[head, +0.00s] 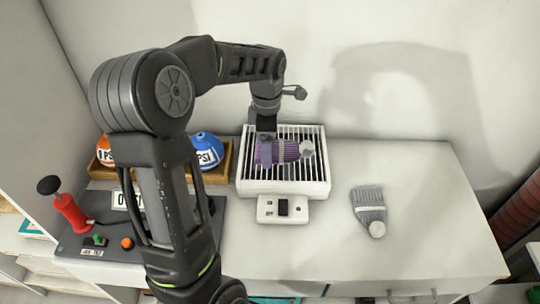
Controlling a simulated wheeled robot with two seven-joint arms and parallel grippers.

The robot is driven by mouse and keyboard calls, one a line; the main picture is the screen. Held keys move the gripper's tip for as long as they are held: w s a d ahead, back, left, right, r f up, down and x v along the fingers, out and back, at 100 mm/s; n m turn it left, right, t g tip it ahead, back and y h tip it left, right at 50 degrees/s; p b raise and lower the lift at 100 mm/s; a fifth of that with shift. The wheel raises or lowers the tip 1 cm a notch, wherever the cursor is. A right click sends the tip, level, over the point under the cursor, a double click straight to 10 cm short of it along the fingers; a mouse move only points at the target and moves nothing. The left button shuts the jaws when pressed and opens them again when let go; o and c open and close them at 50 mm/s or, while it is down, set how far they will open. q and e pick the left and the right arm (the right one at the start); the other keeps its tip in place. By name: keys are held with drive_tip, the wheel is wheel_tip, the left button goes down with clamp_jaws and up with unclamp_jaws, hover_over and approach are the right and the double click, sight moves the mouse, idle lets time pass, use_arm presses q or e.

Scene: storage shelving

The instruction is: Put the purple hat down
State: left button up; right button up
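The purple hat (284,151) is a striped knitted hat with a pale pom-pom at its right end. It is over the slatted top of a white grill-like box (318,190); I cannot tell whether it touches the slats. My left gripper (266,136) reaches down from above and appears shut on the hat's left end, its fingertips partly hidden. My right gripper is not in view.
A grey hat (370,208) lies on the white counter (420,185) to the right, with clear room around it. Left are a wooden tray (222,176) with orange and blue items and a dark mat (75,243) with a red device (69,212). A wall stands behind.

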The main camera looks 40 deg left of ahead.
use_arm(q)
drive_tip(key=shift+f, duration=0.6)
drive_tip(key=shift+f, duration=1.85)
drive_tip(key=shift+f, duration=0.2)
drive_tip(key=o, duration=1.3)
wheel_tip(320, 180, up, 12)
drive_tip(key=shift+r, duration=0.2)
